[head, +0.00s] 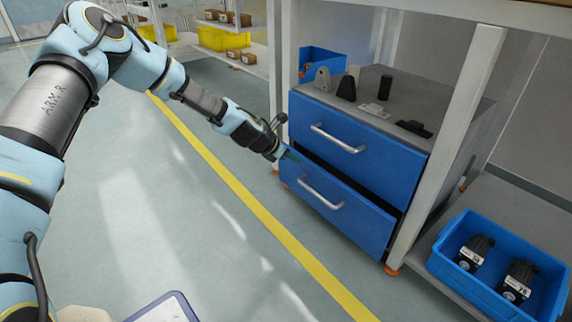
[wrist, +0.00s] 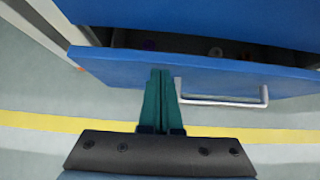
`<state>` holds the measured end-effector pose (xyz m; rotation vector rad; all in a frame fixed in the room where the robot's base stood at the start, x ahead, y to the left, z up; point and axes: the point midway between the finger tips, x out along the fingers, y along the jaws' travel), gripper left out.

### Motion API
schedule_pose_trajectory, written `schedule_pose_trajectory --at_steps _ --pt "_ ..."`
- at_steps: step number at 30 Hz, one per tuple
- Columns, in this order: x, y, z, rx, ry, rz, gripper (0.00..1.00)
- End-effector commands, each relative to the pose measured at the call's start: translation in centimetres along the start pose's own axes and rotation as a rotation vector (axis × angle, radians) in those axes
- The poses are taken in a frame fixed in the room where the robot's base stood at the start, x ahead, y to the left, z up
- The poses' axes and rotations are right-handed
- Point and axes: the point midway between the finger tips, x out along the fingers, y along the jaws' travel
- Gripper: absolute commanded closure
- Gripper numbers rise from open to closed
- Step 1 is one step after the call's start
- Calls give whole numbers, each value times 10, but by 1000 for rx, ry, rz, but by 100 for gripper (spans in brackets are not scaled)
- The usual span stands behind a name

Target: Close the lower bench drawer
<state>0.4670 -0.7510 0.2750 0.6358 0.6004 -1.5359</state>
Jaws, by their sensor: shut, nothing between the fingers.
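The lower bench drawer (head: 335,205) is blue with a silver bar handle (head: 321,191). It stands partly open below the shut upper drawer (head: 357,146). In the wrist view the lower drawer's front (wrist: 120,68) shows with a dark gap above it, and its handle (wrist: 222,102) is to the right of my fingers. My gripper (head: 288,155) is at the left end of the drawer front, near its top edge. Its green fingers (wrist: 160,75) are shut together and empty, with the tips at the drawer front; I cannot tell if they touch.
White bench legs (head: 440,140) stand beside the drawer unit. Grey brackets and black parts lie on top of it. A blue crate (head: 480,275) with two motors is at the lower right. The floor left of the yellow line (head: 240,222) is clear.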

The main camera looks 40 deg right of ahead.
Motion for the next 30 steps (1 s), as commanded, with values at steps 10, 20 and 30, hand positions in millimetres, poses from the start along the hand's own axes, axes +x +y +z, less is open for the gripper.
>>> schedule_pose_trajectory --at_steps 10,20,30 --pt "1 0 1 0 0 0 100" --pt "18 0 20 -1 1 0 100" --pt "19 1 19 0 1 0 100"
